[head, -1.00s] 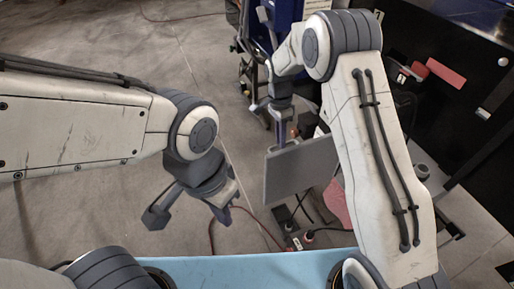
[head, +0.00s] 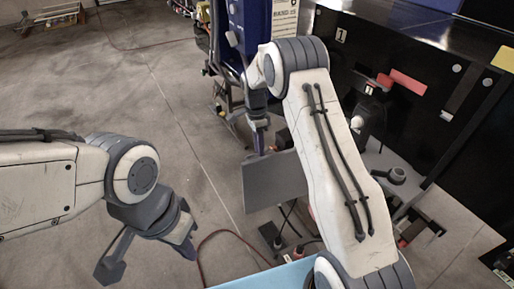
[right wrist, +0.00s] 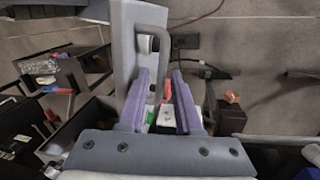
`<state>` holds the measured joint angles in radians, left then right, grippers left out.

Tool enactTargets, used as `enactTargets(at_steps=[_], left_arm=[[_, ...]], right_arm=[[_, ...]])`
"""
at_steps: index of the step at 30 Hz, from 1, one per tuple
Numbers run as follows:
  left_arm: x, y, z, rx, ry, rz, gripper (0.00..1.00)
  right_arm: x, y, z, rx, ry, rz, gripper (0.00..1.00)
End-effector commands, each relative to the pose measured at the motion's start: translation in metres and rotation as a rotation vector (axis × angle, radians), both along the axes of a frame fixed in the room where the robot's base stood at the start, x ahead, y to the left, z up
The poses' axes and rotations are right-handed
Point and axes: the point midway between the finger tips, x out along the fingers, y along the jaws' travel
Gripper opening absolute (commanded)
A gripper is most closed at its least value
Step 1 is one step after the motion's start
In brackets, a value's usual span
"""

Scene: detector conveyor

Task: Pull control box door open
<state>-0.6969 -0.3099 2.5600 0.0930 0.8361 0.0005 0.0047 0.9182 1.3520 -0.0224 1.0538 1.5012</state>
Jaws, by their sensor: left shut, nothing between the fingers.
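The control box door is a flat grey panel (head: 275,181) near the middle of the head view, standing out at an angle. In the right wrist view the grey door (right wrist: 127,45) is seen nearly edge-on, with a curved grey handle (right wrist: 162,38). My right gripper (right wrist: 158,74) has its two purple fingers apart, with the handle's bar between them; I cannot tell whether they touch it. In the head view my right gripper (head: 259,140) is just above the door, partly hidden by my arm. My left gripper (head: 189,250) is shut and empty over the floor at lower left.
A blue cabinet (head: 253,25) stands behind my right gripper. A black conveyor housing (head: 440,60) fills the right side. A red cable (head: 202,243) and black plugs (head: 272,238) lie on the floor below the door.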

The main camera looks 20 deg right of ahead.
Motion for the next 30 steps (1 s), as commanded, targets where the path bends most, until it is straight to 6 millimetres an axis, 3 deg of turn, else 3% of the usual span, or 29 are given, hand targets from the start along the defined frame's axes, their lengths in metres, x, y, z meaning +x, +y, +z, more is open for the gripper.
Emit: enactTargets(at_steps=[13, 24, 30], left_arm=[[0.000, 0.000, -0.003, 0.000, 0.000, 0.000, 0.00], [0.000, 0.000, -0.018, 0.000, 0.000, -0.001, 0.00], [0.000, 0.000, -0.020, 0.000, 0.000, -0.001, 0.00]], right_arm=[[0.003, 0.005, 0.007, 0.004, -0.003, 0.002, 0.45], [0.016, 0.005, 0.075, 0.003, -0.006, 0.003, 0.45], [0.019, 0.005, 0.098, 0.003, -0.003, 0.003, 0.45]])
